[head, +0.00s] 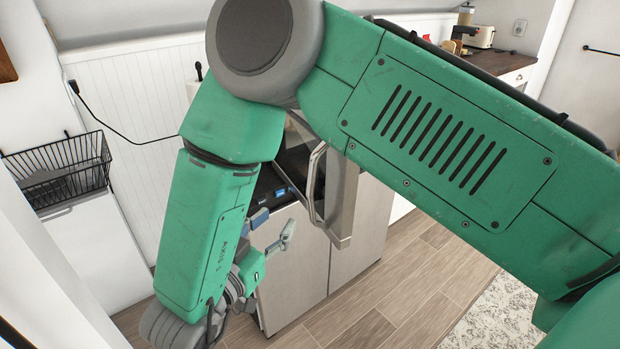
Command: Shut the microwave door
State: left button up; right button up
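The microwave (345,200) stands on a low cabinet in the middle of the head view, and my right arm covers much of it. Its door stands open, with a curved metal handle (314,190) on it. The dark interior and a small blue-lit display show to the left of the handle. My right gripper (275,224) is to the left of and below the door handle, in front of the cabinet. Its fingers are apart with nothing between them, and it appears clear of the door. My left gripper is not in view.
A black wire basket (62,172) hangs at the left above a white unit. A dark counter (500,66) with a toaster (480,37) is at the back right. Wooden floor (400,300) lies open at lower right, beside a pale rug (498,318).

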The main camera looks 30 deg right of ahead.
aim_at(308, 184)
jog(key=x, duration=0.9)
jog(key=p+x, duration=0.1)
jog(key=x, duration=0.3)
jog(key=shift+s+d+r, duration=0.1)
jog(key=shift+d+r, duration=0.15)
jog(key=shift+r, duration=0.1)
jog(key=shift+a, duration=0.15)
jog(key=shift+a, duration=0.1)
jog(key=shift+r, duration=0.1)
grip_shut()
